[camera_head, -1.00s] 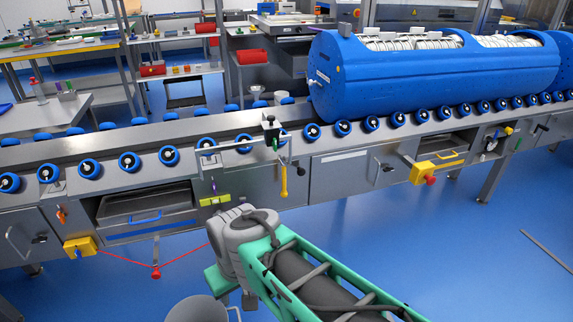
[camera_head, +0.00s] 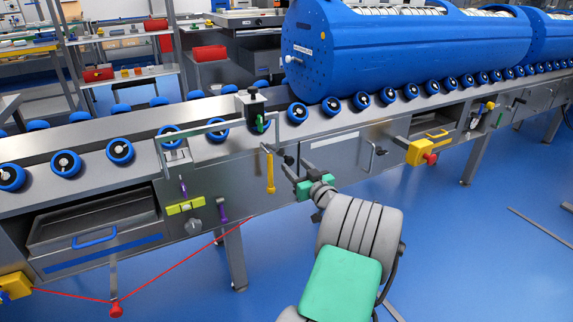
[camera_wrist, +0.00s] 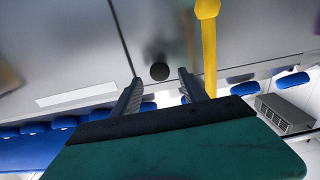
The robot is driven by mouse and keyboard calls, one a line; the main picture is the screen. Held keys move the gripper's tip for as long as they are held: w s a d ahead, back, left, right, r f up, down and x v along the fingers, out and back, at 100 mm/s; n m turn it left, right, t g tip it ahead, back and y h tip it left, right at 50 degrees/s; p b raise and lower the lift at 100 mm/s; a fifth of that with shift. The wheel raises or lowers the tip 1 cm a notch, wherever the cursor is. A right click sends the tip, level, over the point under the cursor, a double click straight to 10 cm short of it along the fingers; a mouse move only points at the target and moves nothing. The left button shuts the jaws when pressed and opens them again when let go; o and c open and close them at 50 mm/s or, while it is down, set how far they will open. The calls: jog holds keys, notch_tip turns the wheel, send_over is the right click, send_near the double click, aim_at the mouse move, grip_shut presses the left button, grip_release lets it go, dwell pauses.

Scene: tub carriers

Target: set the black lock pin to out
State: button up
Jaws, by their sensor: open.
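The black lock pin shows as a dark round knob (camera_head: 289,160) on the steel front of the conveyor, just right of a hanging yellow handle (camera_head: 270,172). In the wrist view the round black knob (camera_wrist: 160,71) is seen nearly end-on, between the two fingertips. How far it stands out from the panel cannot be told. My gripper (camera_head: 297,171) is close in front of the panel, beside the knob. In the wrist view my gripper (camera_wrist: 160,76) has its fingers apart, with no visible contact with the knob.
The yellow handle (camera_wrist: 208,55) stands close beside one finger in the wrist view. A green-tipped stop bracket (camera_head: 258,122) is above. A yellow box with a red button (camera_head: 421,153) is to the right. A blue drum (camera_head: 400,55) lies on the rollers. The floor in front is open.

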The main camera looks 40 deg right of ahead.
aim_at(290, 162)
jog(key=x, duration=0.4)
jog(key=shift+w+f+b, duration=0.15)
jog(key=shift+b, duration=0.2)
jog(key=shift+w+d, duration=0.1)
jog(key=shift+w, duration=0.1)
jog(key=shift+c, duration=0.3)
grip_shut()
dwell(0.5)
